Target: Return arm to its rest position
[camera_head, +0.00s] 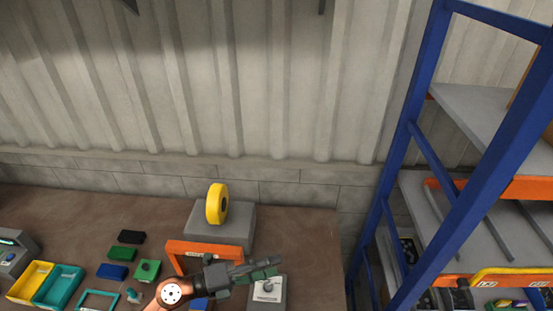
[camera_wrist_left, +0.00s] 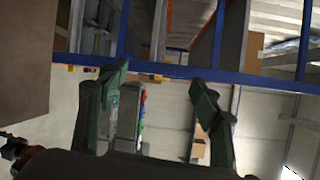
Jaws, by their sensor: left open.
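My left gripper (camera_head: 272,267) reaches in over the bench from the bottom middle in the head view, pointing right. In the left wrist view its two green fingers (camera_wrist_left: 160,85) stand wide apart with nothing between them. Beyond them the wrist view shows the shelf rack and floor. My right gripper is in neither view.
The brown bench (camera_head: 310,240) carries a grey block with a yellow wheel (camera_head: 217,203), an orange frame (camera_head: 200,246), a grey box (camera_head: 268,291), yellow (camera_head: 30,281) and teal (camera_head: 59,285) trays, and small coloured blocks. A blue shelf rack (camera_head: 430,160) stands right; a corrugated wall is behind.

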